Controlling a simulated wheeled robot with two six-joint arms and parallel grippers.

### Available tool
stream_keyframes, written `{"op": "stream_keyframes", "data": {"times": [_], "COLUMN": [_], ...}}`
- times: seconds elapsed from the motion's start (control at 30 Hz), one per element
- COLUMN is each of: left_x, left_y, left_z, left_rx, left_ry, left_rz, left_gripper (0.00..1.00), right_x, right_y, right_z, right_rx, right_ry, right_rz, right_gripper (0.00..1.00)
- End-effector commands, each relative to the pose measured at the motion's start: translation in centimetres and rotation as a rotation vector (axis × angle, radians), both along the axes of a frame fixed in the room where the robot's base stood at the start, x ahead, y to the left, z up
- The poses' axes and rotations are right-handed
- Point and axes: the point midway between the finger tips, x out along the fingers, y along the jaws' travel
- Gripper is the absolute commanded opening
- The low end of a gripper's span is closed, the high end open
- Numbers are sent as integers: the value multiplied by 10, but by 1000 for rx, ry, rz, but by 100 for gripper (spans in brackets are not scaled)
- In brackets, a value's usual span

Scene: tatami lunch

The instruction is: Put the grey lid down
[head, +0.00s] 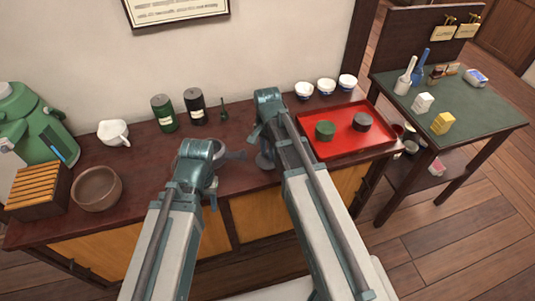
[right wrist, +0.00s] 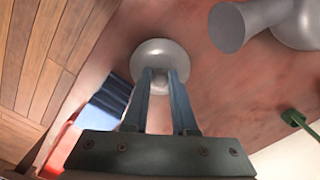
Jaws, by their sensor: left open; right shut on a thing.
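The grey lid (right wrist: 160,55) is round and shiny, with a small knob between my right gripper's fingers. My right gripper (right wrist: 162,80) is shut on that knob. My left gripper (head: 213,197) is open and empty near the cabinet's front edge.
A red tray (head: 325,150) with a green and a dark canister lies to the right. White bowls (head: 326,86), a green tin (head: 163,112) and a black tin (head: 196,106) stand along the back. A brown bowl (head: 96,188) is left. Bare cabinet top (head: 145,165) lies between.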

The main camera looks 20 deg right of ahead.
Motion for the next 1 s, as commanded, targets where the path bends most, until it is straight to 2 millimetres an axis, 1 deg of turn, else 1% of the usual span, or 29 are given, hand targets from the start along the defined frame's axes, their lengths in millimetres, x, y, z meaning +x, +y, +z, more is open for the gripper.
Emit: {"op": "stream_keyframes", "data": {"times": [0.2,0.23,0.37,0.4,0.77,0.87,1.0], "left_x": [0,0,0,0,0,0,0], "left_y": [0,0,0,0,0,0,0], "left_z": [-5,-3,-3,-3,0,5,17], "left_rx": [0,0,0,0,0,0,0], "left_ry": [0,0,0,0,0,0,0], "left_rz": [0,0,0,0,0,0,0], "left_gripper": [50,50,50,50,50,50,50], "right_x": [0,0,0,0,0,0,0], "right_y": [0,0,0,0,0,0,0], "right_z": [-5,-3,-3,-3,0,5,17], "right_rx": [0,0,0,0,0,0,0], "right_ry": [0,0,0,0,0,0,0], "right_rz": [0,0,0,0,0,0,0], "right_gripper": [0,31,54,55,55,55,55]}}
